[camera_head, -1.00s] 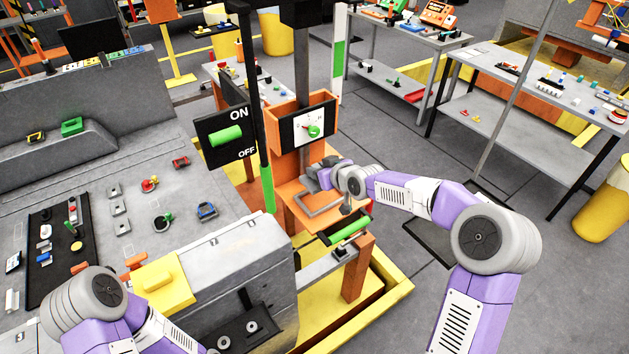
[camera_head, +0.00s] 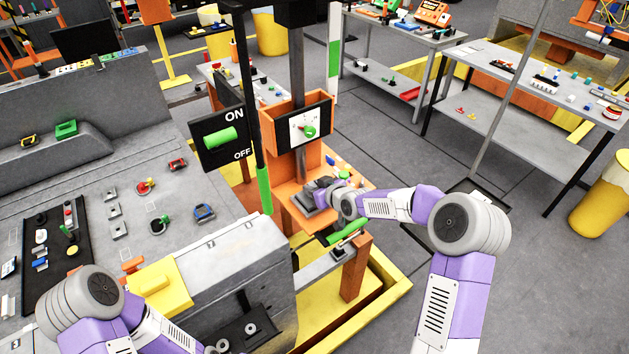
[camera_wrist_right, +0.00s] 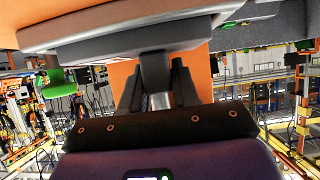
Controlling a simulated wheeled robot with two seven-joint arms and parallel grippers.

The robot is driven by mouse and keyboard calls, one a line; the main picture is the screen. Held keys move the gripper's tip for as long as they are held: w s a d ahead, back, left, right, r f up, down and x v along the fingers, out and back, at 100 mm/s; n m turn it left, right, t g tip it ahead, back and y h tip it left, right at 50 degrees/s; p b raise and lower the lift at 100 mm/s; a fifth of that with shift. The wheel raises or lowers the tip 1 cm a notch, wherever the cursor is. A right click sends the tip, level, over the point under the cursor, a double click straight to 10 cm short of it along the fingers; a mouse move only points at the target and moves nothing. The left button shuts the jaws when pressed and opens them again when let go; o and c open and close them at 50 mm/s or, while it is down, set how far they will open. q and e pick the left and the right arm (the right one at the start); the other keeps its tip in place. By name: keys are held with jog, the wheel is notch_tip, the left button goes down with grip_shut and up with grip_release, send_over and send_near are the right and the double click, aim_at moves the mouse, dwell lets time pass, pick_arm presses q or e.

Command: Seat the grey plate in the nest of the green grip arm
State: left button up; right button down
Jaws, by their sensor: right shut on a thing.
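My right gripper (camera_head: 325,196) is at the orange column, over its orange shelf. In the wrist view its dark fingers (camera_wrist_right: 157,88) are shut on a dark stem under a wide grey slab, which looks like the grey plate (camera_wrist_right: 110,35). In the head view the grey plate (camera_head: 308,203) shows only in part beside the gripper. The green grip arm (camera_head: 346,231) has a green bar and lies just below and to the right of the gripper. Its nest cannot be made out.
An ON/OFF panel with a green handle (camera_head: 219,138) and a dial box (camera_head: 304,127) stand close behind the gripper. A grey machine bench (camera_head: 190,225) with a yellow block (camera_head: 158,287) is to the left. A yellow-edged base frame (camera_head: 385,300) surrounds the column.

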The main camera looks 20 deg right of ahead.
jog(key=shift+w+f, duration=0.15)
jog(key=shift+f, duration=0.1)
jog(key=shift+f, duration=0.1)
jog(key=c, duration=1.2)
grip_release()
jog(key=shift+f, duration=0.25)
jog(key=o, duration=0.4)
jog(key=shift+c, duration=0.2)
jog(key=shift+r, duration=0.2)
jog(key=v, duration=1.2)
jog(key=shift+s+p, duration=0.25)
jog(key=shift+p, duration=0.2)
jog(key=shift+f, duration=0.15)
